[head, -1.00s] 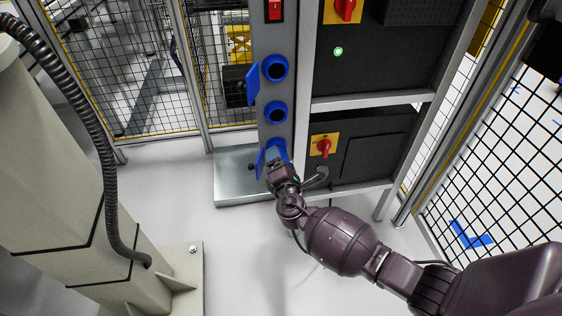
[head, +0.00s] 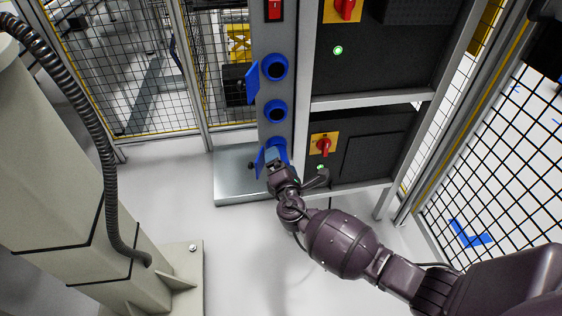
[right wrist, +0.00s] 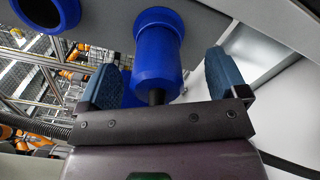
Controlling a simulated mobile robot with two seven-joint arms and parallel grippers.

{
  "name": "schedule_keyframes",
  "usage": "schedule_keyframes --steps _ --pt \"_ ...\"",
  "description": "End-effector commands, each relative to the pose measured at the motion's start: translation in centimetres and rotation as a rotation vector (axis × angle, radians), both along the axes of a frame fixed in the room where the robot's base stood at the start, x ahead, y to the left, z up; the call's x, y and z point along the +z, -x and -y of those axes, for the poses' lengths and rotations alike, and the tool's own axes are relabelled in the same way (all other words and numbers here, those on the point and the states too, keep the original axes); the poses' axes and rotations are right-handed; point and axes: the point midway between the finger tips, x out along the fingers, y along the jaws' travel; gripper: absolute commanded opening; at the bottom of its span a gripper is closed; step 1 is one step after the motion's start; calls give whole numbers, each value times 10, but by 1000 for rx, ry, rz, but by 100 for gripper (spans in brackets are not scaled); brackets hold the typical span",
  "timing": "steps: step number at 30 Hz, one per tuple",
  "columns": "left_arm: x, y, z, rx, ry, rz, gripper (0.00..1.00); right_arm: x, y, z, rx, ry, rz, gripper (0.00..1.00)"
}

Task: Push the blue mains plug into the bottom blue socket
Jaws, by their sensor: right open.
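The blue mains plug (right wrist: 155,60) stands between my right gripper's fingers in the right wrist view. Its far end meets the grey column, and its black cable end faces my palm. It appears lined up with the bottom blue socket (head: 279,146); how deep it sits I cannot tell. My right gripper (head: 273,159) is at that socket in the head view, hiding most of the plug. In the right wrist view the right gripper (right wrist: 166,82) is open, with a blue-grey finger on each side of the plug and visible gaps. My left gripper is out of view.
Two other blue sockets (head: 275,67) and (head: 275,111) sit above on the grey column. A dark cabinet with a red switch (head: 323,146) stands close at right. A metal base plate (head: 235,180) lies below; a beige post (head: 60,170) stands at left.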

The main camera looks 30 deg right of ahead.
Motion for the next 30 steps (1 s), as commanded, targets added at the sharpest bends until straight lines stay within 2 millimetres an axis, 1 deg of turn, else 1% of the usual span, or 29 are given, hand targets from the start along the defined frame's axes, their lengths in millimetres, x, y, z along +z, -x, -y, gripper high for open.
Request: schedule_keyframes --steps 1,30 --pt "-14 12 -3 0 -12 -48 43 -5 3 -1 0 0 -6 92" --pt "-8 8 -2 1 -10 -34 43 -3 25 -7 0 -1 -4 92"
